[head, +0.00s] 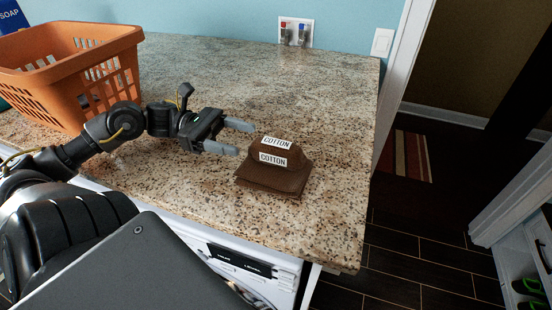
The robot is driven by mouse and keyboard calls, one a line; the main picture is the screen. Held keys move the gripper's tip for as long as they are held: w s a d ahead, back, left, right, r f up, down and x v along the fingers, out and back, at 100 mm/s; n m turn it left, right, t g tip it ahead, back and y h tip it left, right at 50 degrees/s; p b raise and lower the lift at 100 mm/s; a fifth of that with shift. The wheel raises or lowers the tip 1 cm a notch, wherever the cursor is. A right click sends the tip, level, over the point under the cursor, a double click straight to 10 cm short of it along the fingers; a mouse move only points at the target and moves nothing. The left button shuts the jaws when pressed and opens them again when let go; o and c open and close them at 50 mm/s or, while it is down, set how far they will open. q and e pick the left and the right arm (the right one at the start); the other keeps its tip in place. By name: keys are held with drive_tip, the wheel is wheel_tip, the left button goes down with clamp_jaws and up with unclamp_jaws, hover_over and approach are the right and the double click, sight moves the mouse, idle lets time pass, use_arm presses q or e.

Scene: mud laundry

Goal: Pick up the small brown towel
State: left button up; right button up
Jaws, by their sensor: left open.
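The small brown towel (273,178) lies folded on the speckled granite counter (205,205), near its front edge. Its upper part is rolled or bunched, and two white labels on it read COTTON. My left gripper (238,138) is open and empty just to the left of the towel, with its two grey fingers pointing toward it. The fingertips look close to the towel, but I cannot tell whether they touch it. My right gripper is not in view.
An orange plastic basket (75,75) stands on the counter at the left, behind my left arm. A white washing machine (240,262) is under the counter. The counter behind and right of the towel is clear. Dark floor (420,260) lies beyond its right edge.

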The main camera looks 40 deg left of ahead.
sight(260, 143)
use_arm(q)
drive_tip(key=shift+d, duration=0.3)
drive_tip(key=shift+w+d, duration=0.15)
drive_tip(key=shift+d, duration=0.2)
drive_tip(key=x, duration=0.4)
drive_tip(key=shift+w+d+f, duration=0.15)
drive_tip(key=shift+w+f, duration=0.05)
drive_tip(key=shift+c, duration=0.3)
drive_tip(key=shift+c, duration=1.1)
drive_tip(key=c, duration=0.8)
drive_tip(key=shift+r, duration=0.15)
